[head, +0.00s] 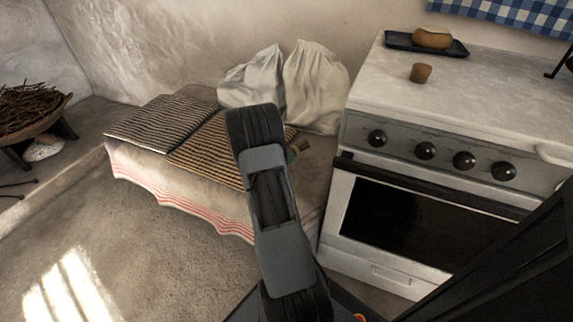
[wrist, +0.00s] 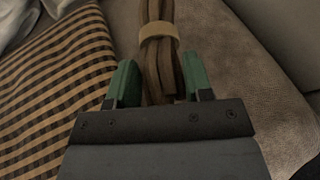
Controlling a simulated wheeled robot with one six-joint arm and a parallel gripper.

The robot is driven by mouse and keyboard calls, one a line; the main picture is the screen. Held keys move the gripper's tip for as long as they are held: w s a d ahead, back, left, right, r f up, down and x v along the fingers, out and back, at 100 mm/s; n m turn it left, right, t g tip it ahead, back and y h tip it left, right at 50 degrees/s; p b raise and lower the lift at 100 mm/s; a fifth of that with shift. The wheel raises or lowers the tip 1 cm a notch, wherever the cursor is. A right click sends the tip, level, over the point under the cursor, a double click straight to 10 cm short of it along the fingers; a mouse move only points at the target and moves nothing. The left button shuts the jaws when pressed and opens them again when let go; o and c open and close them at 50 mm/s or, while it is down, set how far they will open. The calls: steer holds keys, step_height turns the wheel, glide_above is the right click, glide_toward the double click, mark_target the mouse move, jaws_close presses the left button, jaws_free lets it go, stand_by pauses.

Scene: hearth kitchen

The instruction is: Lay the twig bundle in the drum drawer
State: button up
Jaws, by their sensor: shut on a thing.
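The twig bundle (wrist: 152,62) is a sheaf of brown sticks tied with a tan band (wrist: 159,33). My gripper (wrist: 159,78) is shut on it, with one green finger on each side in the wrist view. The far end of the bundle runs out of the top of that view. In the head view my arm hides most of the gripper and bundle; only a small brown and green bit shows beside the arm, over the cloth-covered bench. I cannot make out a drum drawer in either view.
Striped cushions (head: 160,122) and white sacks (head: 315,85) rest on the bench at the wall. A white stove (head: 400,225) stands right, with a brown cup (head: 421,73) and a dark tray (head: 400,42) on its top. A bowl of twigs (head: 68,103) stands left. Floor at lower left is clear.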

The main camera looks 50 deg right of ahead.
steer(key=shift+s+d+f, duration=0.1)
steer(key=shift+f, duration=0.1)
steer(key=shift+s+d+f+b, duration=0.1)
steer(key=shift+d+f+b, duration=0.05)
steer(key=shift+f+b, duration=0.65)
steer(key=shift+d+f+b, duration=0.1)
steer(key=shift+f+b, duration=0.35)
steer(key=shift+f, duration=0.5)
steer(key=shift+f, duration=0.3)
steer(key=o, duration=0.9)
